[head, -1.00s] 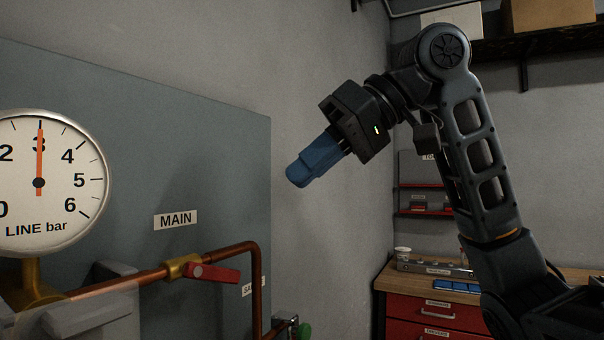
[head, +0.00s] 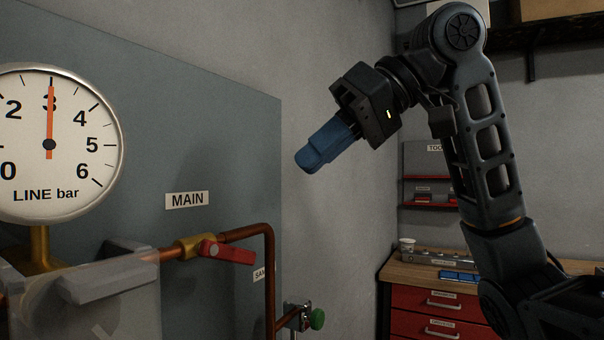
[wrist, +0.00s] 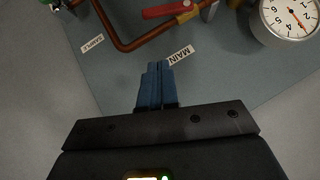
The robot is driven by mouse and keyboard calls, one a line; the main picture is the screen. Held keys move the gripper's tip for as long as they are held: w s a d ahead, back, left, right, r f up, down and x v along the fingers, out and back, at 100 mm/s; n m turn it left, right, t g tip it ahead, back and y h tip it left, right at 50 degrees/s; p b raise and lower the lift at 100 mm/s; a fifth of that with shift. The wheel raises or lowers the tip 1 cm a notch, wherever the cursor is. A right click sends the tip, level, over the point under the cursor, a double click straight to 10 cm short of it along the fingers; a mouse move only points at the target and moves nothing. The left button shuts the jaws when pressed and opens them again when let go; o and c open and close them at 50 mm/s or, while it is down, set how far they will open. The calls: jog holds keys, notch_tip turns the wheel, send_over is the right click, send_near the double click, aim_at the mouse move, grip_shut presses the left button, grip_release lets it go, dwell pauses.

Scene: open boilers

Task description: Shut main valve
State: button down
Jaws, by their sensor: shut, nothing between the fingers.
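The main valve is a brass body (head: 190,247) with a red lever handle (head: 230,253) on the copper pipe, under the MAIN label (head: 187,200). The lever lies roughly along the pipe, slanting slightly down to the right. In the wrist view the lever (wrist: 165,11) is at the top edge, beyond the fingertips. My gripper (head: 308,163) has blue fingers, shut and empty, held in the air above and to the right of the valve, apart from it. The fingers (wrist: 155,68) also show in the wrist view.
The line gauge (head: 50,145) at left reads about 3 bar. A clear box-like cover (head: 110,290) stands below it. A small valve with a green knob (head: 317,319) is low beside the panel. A red drawer workbench (head: 430,300) stands at right. The air before the panel's right part is clear.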

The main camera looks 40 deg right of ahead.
aim_at(229, 253)
jog(key=shift+w+a+f+p, duration=0.25)
jog(key=shift+w+a+f, duration=0.55)
jog(key=shift+f, duration=0.75)
jog(key=shift+w+a+f+p, duration=0.3)
jog(key=shift+w+a+f, duration=0.25)
jog(key=shift+a+f, duration=0.75)
jog(key=shift+w+a+f+p, duration=0.25)
jog(key=shift+w+a+f, duration=0.45)
jog(key=shift+f, duration=1.05)
jog(key=shift+a, duration=0.1)
jog(key=shift+f, duration=0.1)
